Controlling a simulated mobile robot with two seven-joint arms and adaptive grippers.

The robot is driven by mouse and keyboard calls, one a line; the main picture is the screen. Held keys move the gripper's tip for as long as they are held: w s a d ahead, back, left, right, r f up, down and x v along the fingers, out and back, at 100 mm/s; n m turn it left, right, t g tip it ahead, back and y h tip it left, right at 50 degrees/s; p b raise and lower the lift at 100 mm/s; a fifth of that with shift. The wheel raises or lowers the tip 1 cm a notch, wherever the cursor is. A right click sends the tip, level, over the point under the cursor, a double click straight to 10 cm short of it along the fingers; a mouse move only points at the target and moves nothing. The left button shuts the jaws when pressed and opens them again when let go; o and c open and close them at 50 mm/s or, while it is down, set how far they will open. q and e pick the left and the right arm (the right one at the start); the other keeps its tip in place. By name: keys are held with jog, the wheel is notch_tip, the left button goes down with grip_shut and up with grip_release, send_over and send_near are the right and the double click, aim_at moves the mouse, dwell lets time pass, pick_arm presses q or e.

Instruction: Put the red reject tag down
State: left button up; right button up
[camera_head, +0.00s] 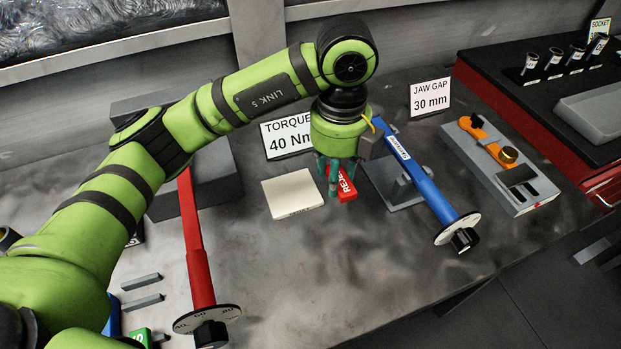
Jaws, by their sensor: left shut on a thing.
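The red reject tag (347,188) shows white lettering and is partly hidden by my left gripper's fingers. My left gripper (335,185) points down and is shut on the tag, low over the grey workbench. I cannot tell whether the tag touches the bench. A cream square pad (292,198) lies just to the left of the tag. My right gripper is not in view.
A blue torque wrench (418,175) on a grey stand is close on the right. A red wrench (195,240) lies left. Sign cards (430,98) stand behind. An orange tool in a tray (540,193) is further right. The front middle bench (330,270) is clear.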

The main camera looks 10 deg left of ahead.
pick_arm(q)
jog(key=p, duration=0.2)
send_over(287, 190)
jog(key=f, duration=0.6)
jog(key=shift+s+d, duration=0.2)
jog(key=shift+d, duration=0.15)
jog(key=shift+w+a+f, duration=0.15)
jog(key=shift+a, duration=0.1)
jog(key=shift+a+f, duration=0.1)
jog(key=shift+f, duration=0.1)
notch_tip(287, 190, down, 3)
jog(key=shift+f+p, duration=0.15)
jog(key=shift+p, duration=0.85)
jog(key=shift+f, duration=0.25)
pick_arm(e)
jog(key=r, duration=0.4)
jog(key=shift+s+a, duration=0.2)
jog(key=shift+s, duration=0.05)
pick_arm(q)
jog(key=shift+f, duration=0.1)
